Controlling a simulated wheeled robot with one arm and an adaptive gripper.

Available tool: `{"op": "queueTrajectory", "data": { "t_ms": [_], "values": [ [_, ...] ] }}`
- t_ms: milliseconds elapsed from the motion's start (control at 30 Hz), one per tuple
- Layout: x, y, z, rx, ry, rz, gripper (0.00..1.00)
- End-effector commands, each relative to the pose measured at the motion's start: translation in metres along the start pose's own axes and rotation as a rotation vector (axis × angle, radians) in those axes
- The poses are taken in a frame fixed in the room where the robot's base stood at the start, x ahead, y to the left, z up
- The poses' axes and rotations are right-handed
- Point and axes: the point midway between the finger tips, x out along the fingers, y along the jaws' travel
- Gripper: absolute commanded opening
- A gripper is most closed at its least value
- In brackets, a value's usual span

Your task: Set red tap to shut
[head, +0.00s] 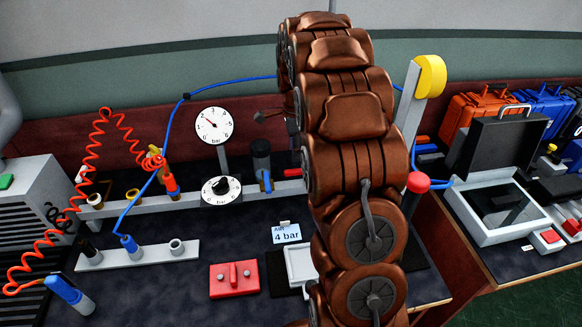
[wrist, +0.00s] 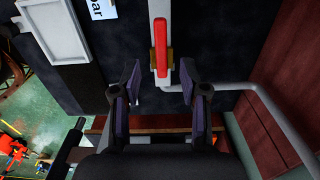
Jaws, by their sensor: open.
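The red tap's lever (wrist: 161,47) shows near the top middle of the wrist view. It lies lengthwise along a grey rail, with a brass body (wrist: 153,60) under it. In the head view a short red piece (head: 292,172) on the rail, partly hidden by my arm, looks like the same lever. My gripper (wrist: 160,87) is open and empty in the wrist view. Its two dark fingers stand apart on either side of the rail line, just below the lever's lower end in the picture. I cannot tell the height gap. My arm hides the gripper in the head view.
A bent grey pipe (wrist: 255,88) runs close to the right finger. A white tray (wrist: 52,35) and a "4 bar" card (head: 286,234) lie nearby. A red mushroom button (head: 418,182), a gauge (head: 214,126) and a blue hose (head: 228,80) stand around the rail.

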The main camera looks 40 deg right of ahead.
Motion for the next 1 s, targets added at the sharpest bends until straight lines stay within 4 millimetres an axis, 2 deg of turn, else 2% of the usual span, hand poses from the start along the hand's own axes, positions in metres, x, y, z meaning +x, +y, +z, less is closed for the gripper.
{"op": "queueTrajectory", "data": {
  "t_ms": [167, 433, 600, 900, 1000],
  "values": [
    [0.015, 0.000, 0.002, -0.005, 0.000, 0.000, 0.44],
    [0.055, 0.002, 0.001, -0.004, 0.000, 0.005, 0.44],
    [0.072, 0.001, 0.000, -0.002, 0.000, 0.003, 0.44],
    [0.075, 0.000, -0.001, -0.002, 0.000, -0.001, 0.44],
    [0.075, 0.000, -0.001, -0.002, 0.000, 0.000, 0.34]
  ]
}}
